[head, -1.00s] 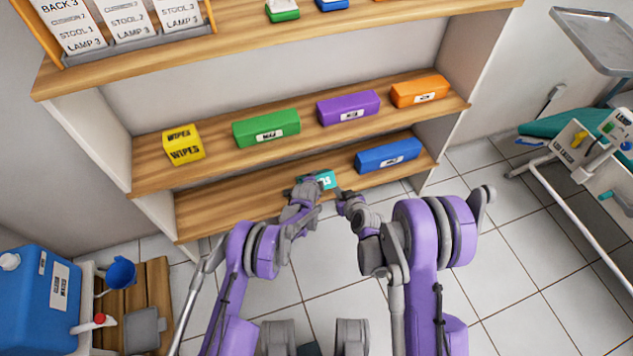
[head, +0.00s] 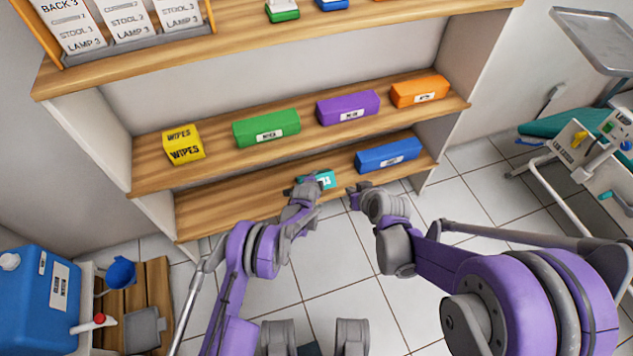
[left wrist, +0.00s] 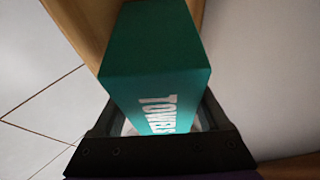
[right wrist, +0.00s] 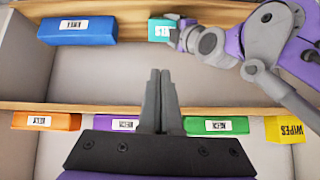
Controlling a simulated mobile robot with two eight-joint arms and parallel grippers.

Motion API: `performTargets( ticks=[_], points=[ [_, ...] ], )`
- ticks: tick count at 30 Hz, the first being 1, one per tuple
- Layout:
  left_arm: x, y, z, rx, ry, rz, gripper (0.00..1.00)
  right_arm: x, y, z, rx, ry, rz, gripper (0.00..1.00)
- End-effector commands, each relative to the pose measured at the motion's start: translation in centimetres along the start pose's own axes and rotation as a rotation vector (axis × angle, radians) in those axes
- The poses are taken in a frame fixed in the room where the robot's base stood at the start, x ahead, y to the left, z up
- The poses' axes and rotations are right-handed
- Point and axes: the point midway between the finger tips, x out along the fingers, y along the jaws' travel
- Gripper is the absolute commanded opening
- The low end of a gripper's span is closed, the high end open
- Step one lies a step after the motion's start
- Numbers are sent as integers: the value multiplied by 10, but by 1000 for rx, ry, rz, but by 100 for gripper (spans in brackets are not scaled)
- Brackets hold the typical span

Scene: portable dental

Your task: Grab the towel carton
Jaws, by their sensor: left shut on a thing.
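The teal towel carton (head: 325,179) is at the lower shelf in the head view, partly hidden by my left gripper (head: 305,187). In the left wrist view the carton (left wrist: 155,60), with white lettering, sits between the fingers of my left gripper (left wrist: 155,125), which is shut on it. The right wrist view also shows an end of the carton (right wrist: 160,31) beside my left gripper. I cannot tell whether it is clear of the shelf. My right gripper (head: 358,194) is right of the carton, apart from it. Its fingers (right wrist: 162,100) are together and empty.
A blue carton (head: 388,155) lies to the right on the lower shelf (head: 230,207). The middle shelf holds yellow wipes (head: 183,145), green (head: 266,128), purple (head: 348,107) and orange (head: 419,91) cartons. The lower shelf's left part is bare. A dental tray stand (head: 590,40) is at right.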

Motion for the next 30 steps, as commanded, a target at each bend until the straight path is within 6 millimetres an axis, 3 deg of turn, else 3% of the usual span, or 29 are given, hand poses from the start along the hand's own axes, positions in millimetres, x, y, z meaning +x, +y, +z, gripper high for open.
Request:
performTargets(
  ticks=[1,8,18,24,30],
  points=[
    [2,8,1,-2,-3,17,10,-16,0,2,7,-21,4,0],
    [2,8,0,-1,-3,17,10,-84,-3,20,50,-116,31,0],
    [2,8,0,-1,-3,17,10,-177,-7,74,121,-256,96,0],
    [2,8,0,-1,-3,17,10,-220,-9,114,162,-328,143,0],
    [2,8,0,-1,-3,17,10,-242,-10,141,189,-371,176,0]
  ],
)
